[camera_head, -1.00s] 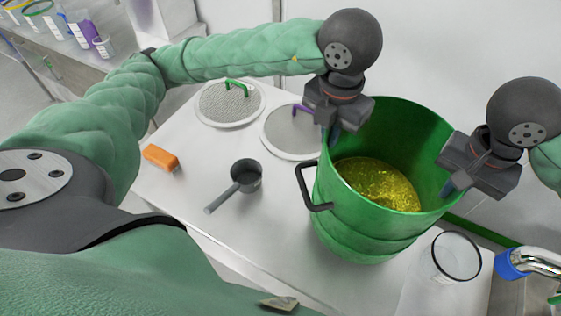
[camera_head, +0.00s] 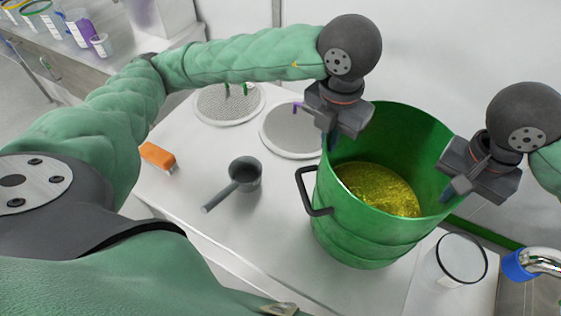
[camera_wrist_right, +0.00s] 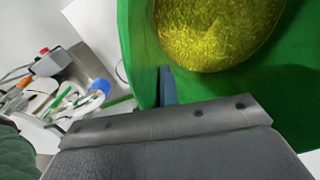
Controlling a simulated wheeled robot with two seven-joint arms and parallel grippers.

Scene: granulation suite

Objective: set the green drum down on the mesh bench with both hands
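The green drum (camera_head: 365,235) is open-topped, with a black side handle (camera_head: 310,192) and yellow granular material (camera_head: 378,190) inside. It is over the white worktop, roughly upright; I cannot tell whether its base touches. My left gripper (camera_head: 333,137) is at the rim's back left and appears shut on the drum wall. My right gripper (camera_head: 449,188) is at the right rim, one finger inside; it appears shut on the wall too. In the right wrist view the drum wall (camera_wrist_right: 137,60) runs past the blue-grey finger (camera_wrist_right: 168,86); the outer finger is hidden. I cannot identify the mesh bench.
The white worktop (camera_head: 255,225) holds a grey scoop (camera_head: 245,172), an orange brush (camera_head: 158,156) and two round mesh lids (camera_head: 228,104) (camera_head: 292,132). A clear container (camera_head: 460,262) and a blue-ended metal pipe (camera_head: 518,265) are close to the drum's right. Beakers (camera_head: 80,32) stand on a bench at upper left.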

